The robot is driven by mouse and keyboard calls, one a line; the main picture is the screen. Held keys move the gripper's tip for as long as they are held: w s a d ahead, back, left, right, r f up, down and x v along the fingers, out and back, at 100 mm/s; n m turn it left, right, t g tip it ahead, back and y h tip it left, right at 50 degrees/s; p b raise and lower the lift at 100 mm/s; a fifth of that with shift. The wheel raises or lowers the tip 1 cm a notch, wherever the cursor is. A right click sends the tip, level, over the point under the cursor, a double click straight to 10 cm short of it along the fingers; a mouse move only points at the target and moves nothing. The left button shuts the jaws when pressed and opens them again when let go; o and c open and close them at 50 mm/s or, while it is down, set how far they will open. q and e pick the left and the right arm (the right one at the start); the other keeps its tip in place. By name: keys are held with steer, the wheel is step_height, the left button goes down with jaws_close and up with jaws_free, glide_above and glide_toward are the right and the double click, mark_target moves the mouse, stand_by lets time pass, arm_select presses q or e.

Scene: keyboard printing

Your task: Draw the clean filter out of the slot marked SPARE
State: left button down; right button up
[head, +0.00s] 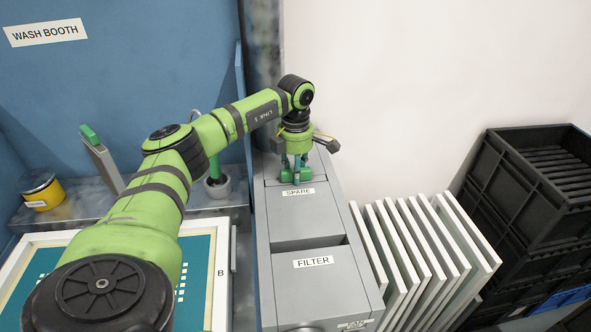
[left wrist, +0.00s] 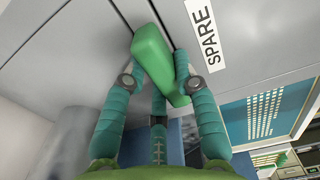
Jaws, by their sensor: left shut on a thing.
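The slot label SPARE (head: 298,192) is on the grey cabinet (head: 318,225) and also shows in the left wrist view (left wrist: 204,35). My left gripper (head: 295,174) points down at the cabinet top just behind that label. In the left wrist view its teal fingers (left wrist: 158,80) are shut around a green grip bar (left wrist: 152,52), apparently the filter's handle. The bar lies by a dark slot line next to the label. The filter's body is not seen; I cannot tell how far it is in the slot. My right gripper is out of view.
The FILTER label (head: 313,262) marks the nearer part of the cabinet. White frames (head: 400,250) lean at its right, with black crates (head: 530,190) beyond. A screen frame (head: 222,270) lies left, below the blue wash booth (head: 150,60). A yellow tin (head: 42,190) stands far left.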

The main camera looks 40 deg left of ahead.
arm_select(q)
steer(key=shift+r+p, duration=1.05)
steer(key=shift+r, duration=0.5)
step_height(320, 180, up, 18)
steer(key=p, duration=0.9)
steer(key=shift+r, duration=0.2)
stand_by(1.0)
steer(key=shift+r, duration=0.1)
